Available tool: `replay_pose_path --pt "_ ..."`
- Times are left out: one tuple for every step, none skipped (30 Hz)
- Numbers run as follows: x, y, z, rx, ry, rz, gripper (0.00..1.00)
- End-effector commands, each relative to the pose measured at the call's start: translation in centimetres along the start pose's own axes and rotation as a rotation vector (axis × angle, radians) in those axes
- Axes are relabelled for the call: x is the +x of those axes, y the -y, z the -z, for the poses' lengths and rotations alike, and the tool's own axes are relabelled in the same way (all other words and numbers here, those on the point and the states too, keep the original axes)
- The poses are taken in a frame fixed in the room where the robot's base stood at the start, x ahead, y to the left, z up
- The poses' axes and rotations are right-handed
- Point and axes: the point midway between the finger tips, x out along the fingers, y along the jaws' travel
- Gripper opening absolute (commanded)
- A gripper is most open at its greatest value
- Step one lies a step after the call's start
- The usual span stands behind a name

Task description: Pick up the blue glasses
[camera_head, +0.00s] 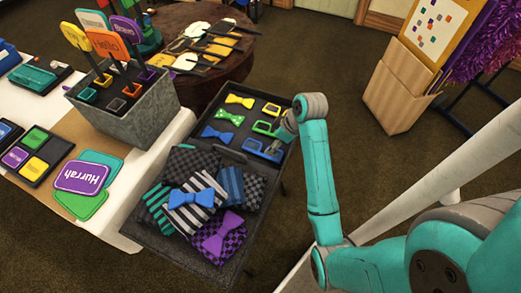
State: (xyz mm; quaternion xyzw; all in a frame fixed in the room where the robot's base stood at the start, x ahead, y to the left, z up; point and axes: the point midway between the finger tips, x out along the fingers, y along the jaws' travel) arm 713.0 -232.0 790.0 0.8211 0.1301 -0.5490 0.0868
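The blue glasses (256,147) lie at the near right of the dark tray section of an open case, below a pair of yellow-green glasses (263,128) and a pair of yellow glasses (271,109). My gripper (280,138) reaches down at the right side of the case, close above the right end of the blue glasses and partly covering them. It is small and seen from behind, so I cannot tell whether its fingers are open or whether they touch the glasses.
Bow ties in yellow (239,101), green (229,117) and blue (216,133) lie left of the glasses. The case's near part holds folded patterned cloths and more bow ties. A grey bin (140,118) of signs stands on the table to the left.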

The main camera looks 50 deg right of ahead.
Motion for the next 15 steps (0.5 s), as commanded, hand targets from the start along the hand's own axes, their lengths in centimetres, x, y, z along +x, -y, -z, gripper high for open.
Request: replay_pose_path --pt "0.6 0.1 0.0 0.000 0.001 0.003 0.85" --pt "0.9 0.1 0.0 -0.001 0.001 0.002 0.85" --pt "1.2 0.1 0.0 -0.001 0.001 0.002 0.85" --pt "1.3 0.1 0.0 -0.001 0.001 0.002 0.85" --pt "1.5 0.1 0.0 -0.001 0.001 0.001 0.85" --pt "1.7 0.1 0.0 0.000 0.000 0.001 0.85" --pt "1.9 0.1 0.0 0.000 0.000 0.001 0.85" --pt "2.1 0.2 0.0 0.000 0.000 0.001 0.85" --pt "2.5 0.3 0.0 0.000 0.001 0.002 0.85" --pt "2.9 0.3 0.0 0.000 0.001 0.002 0.85" --pt "3.3 0.4 0.0 0.000 0.001 0.002 0.85" --pt "4.0 0.5 0.1 0.000 0.002 0.003 0.85" --pt "4.4 0.6 0.1 -0.001 0.002 0.002 0.85" --pt "4.8 0.6 0.1 -0.001 0.001 0.001 0.85" --pt "5.3 0.6 0.1 0.000 0.002 0.002 0.85"
